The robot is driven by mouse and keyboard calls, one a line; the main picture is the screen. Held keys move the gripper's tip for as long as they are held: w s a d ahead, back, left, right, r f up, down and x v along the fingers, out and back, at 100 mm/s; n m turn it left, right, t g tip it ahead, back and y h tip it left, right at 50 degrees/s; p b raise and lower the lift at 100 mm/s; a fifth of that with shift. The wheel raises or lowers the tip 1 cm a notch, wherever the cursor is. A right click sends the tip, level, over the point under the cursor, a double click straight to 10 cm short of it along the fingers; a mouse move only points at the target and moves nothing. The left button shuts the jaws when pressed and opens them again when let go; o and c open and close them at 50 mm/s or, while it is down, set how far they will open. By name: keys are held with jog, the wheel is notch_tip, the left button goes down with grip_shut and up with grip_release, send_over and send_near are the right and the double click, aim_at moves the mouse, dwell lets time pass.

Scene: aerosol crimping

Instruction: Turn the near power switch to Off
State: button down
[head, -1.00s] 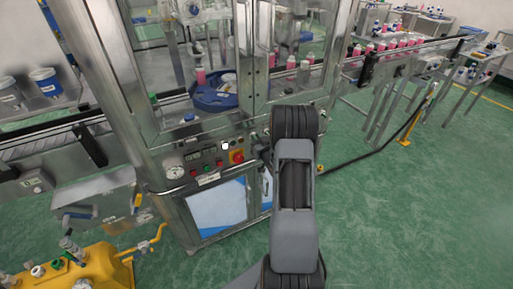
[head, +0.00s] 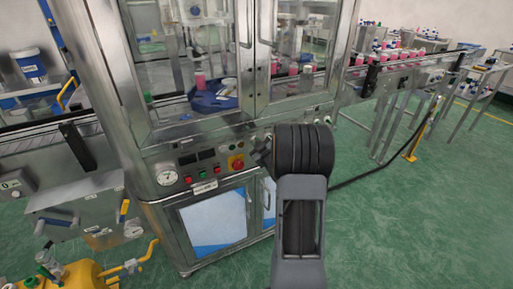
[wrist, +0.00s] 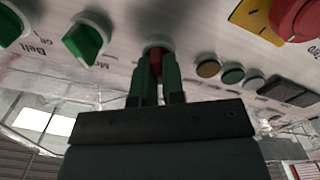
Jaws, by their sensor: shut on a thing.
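A small red switch knob (wrist: 155,63) is on the light control panel in the wrist view, in a pale round collar. My gripper (wrist: 157,72) has its two dark green fingers closed around this knob, one on each side. The knob's pointer and its label are hidden by the fingers, so its setting cannot be read. In the head view my arm covers the gripper and this part of the cabinet front.
Beside the held knob are a green knob (wrist: 86,40), several round buttons (wrist: 232,75) and a red emergency stop (wrist: 297,18) on a yellow plate. The head view shows the steel cabinet's gauge (head: 167,178) and its emergency stop (head: 236,162). Green floor lies open at right.

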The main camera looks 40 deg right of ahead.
dwell(0.4)
jog(key=c, duration=1.2)
grip_release()
jog(key=s, duration=0.4)
jog(key=s+a, duration=0.1)
jog(key=s, duration=0.4)
jog(key=s+a, duration=0.1)
jog(key=s, duration=0.3)
jog(key=shift+s, duration=0.3)
jog(key=shift+d, duration=0.1)
